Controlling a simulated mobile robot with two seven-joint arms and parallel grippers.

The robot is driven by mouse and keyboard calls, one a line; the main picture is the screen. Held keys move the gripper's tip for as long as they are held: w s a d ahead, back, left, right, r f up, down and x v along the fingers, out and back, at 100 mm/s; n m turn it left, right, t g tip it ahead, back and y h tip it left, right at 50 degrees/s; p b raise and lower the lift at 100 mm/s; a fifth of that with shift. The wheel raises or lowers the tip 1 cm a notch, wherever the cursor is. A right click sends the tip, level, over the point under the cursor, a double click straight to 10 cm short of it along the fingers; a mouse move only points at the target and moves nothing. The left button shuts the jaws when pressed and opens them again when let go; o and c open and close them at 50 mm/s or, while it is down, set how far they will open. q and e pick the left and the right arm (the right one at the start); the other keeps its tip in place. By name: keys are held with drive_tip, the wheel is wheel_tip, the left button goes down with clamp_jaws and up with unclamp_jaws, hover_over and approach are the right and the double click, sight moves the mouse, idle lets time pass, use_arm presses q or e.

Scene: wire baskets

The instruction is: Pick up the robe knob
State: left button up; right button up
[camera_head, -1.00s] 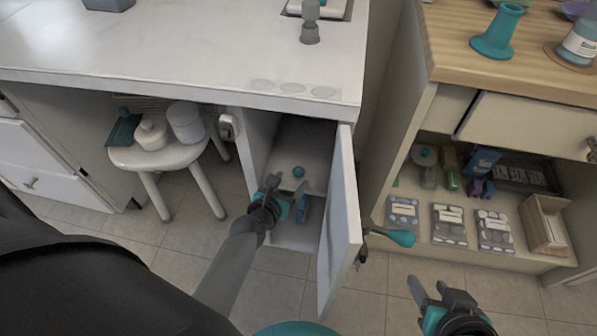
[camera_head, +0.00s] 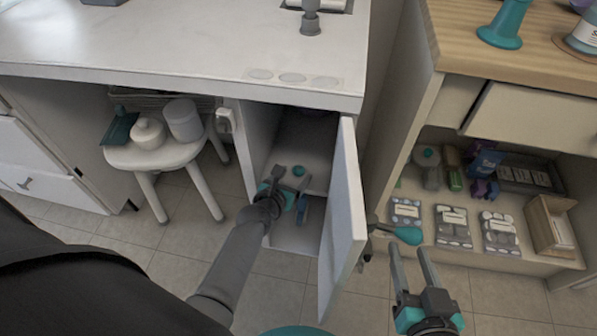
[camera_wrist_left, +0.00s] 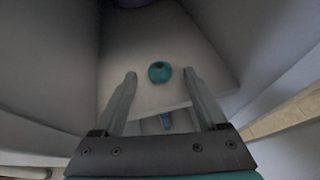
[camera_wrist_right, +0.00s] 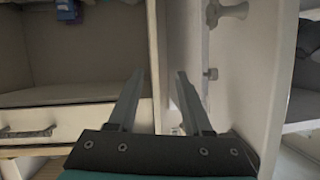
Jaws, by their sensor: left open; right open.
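A small round teal knob (camera_head: 299,171) lies on the shelf inside the open cabinet. In the left wrist view the knob (camera_wrist_left: 160,72) sits on the pale shelf, a little ahead of the fingertips and between their lines. My left gripper (camera_head: 288,178) is at the cabinet opening, open and empty, just short of the knob. Its two fingers also show in the left wrist view (camera_wrist_left: 160,78).
The open cabinet door (camera_head: 343,215) stands right of my left gripper. A blue item (camera_head: 303,208) is below the shelf. A white stool (camera_head: 160,157) with containers stands to the left. A wooden unit (camera_head: 460,255) with small boxes stands to the right.

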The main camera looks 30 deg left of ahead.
use_arm(q)
drive_tip(key=shift+w+f+b, duration=0.25)
drive_tip(key=shift+w+b, duration=0.05)
drive_tip(key=shift+w, duration=0.25)
use_arm(e)
drive_tip(key=shift+s+a+r+t, duration=0.1)
drive_tip(key=shift+a+r+t, duration=0.35)
drive_tip(key=shift+t, duration=0.25)
use_arm(q)
clamp_jaws()
